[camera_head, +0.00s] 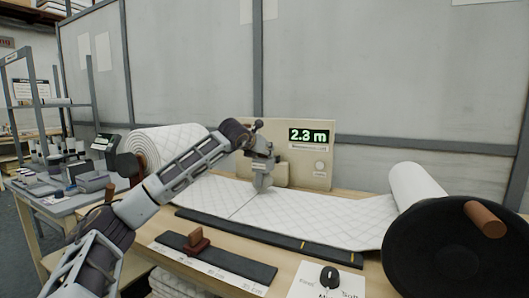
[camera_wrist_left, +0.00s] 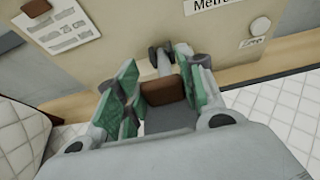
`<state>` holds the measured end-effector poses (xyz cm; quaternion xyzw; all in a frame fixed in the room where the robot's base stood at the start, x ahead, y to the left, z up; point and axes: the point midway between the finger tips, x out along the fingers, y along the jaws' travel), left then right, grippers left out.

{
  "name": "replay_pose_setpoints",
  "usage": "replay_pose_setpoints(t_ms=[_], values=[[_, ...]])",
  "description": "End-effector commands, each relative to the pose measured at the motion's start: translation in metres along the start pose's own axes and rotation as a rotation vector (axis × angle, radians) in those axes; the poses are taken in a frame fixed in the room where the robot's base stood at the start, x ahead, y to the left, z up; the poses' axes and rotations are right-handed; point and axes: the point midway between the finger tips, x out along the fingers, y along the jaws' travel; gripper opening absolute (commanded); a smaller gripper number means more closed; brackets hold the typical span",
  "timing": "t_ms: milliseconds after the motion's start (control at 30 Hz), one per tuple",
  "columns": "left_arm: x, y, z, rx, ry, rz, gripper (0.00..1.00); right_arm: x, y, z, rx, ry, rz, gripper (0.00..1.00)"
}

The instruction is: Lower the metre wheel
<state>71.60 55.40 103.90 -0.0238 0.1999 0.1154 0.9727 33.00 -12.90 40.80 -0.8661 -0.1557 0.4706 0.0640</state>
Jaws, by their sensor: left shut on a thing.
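The metre counter box (camera_head: 305,165) stands at the back of the table, with a green display reading 2.3 m. My left gripper (camera_head: 262,182) reaches down in front of it, just above the quilted wadding (camera_head: 315,214). In the left wrist view my left gripper (camera_wrist_left: 158,88) has its green-padded fingers shut on a brown grip (camera_wrist_left: 163,90), which looks like the metre wheel's handle. The wheel itself is mostly hidden behind my gripper, so I cannot tell whether it touches the wadding. My right gripper is not in view.
A wadding roll (camera_head: 165,150) stands at the left and another roll (camera_head: 415,188) at the right. A large black disc with a brown crank knob (camera_head: 484,219) fills the lower right.

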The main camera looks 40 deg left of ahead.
Motion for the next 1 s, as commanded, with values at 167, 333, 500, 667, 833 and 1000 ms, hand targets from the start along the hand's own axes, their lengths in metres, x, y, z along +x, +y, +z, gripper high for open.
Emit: replay_pose_setpoints(t_ms=[167, 333, 500, 667, 833, 1000], values=[[0.003, -0.001, -0.012, 0.001, 0.010, 0.000, 0.00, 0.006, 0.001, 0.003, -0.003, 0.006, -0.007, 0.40], [0.005, -0.001, -0.017, 0.001, 0.011, -0.001, 0.00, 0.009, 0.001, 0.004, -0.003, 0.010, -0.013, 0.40], [0.007, -0.003, -0.021, 0.002, 0.015, -0.003, 0.00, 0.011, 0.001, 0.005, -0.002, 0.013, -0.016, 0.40], [0.009, -0.004, -0.023, 0.003, 0.018, -0.004, 0.00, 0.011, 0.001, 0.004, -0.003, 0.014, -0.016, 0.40], [0.009, -0.004, -0.024, 0.004, 0.019, -0.004, 0.00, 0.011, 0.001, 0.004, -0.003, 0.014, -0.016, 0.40], [0.009, -0.004, -0.024, 0.005, 0.019, -0.004, 0.53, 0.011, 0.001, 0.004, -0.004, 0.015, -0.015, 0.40]])
